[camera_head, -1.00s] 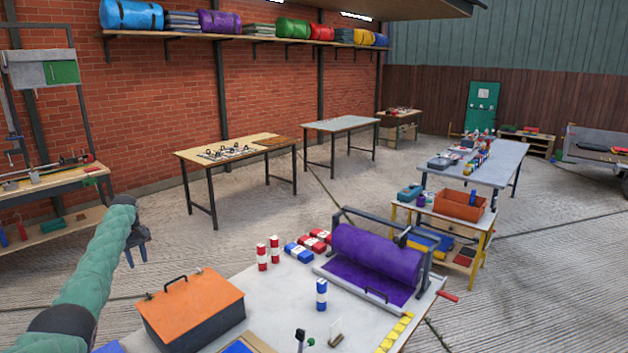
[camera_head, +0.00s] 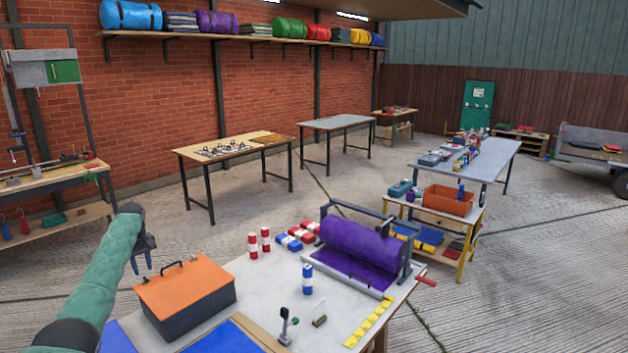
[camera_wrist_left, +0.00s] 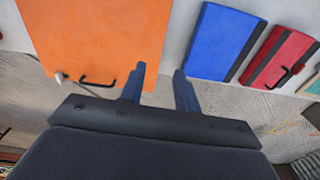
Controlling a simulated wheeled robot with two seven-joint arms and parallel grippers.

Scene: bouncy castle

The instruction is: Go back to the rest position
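My left gripper (camera_head: 141,268) is at the left of the head view, at the end of my green-sleeved arm. It hangs beside the orange-lidded box (camera_head: 186,292), just past its left side, and touches nothing that I can see. In the left wrist view its two fingers (camera_wrist_left: 159,85) stand apart with nothing between them. The orange lid (camera_wrist_left: 98,40) with its black handle fills the upper left there. My right gripper does not show in either view.
The worktable (camera_head: 268,290) carries a purple roll (camera_head: 352,250) in a frame, a blue-and-white can (camera_head: 307,279), red-and-white cans (camera_head: 253,245) and a small black lever (camera_head: 285,325). A side table (camera_head: 440,225) stands beyond. Concrete floor lies open at the left and middle.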

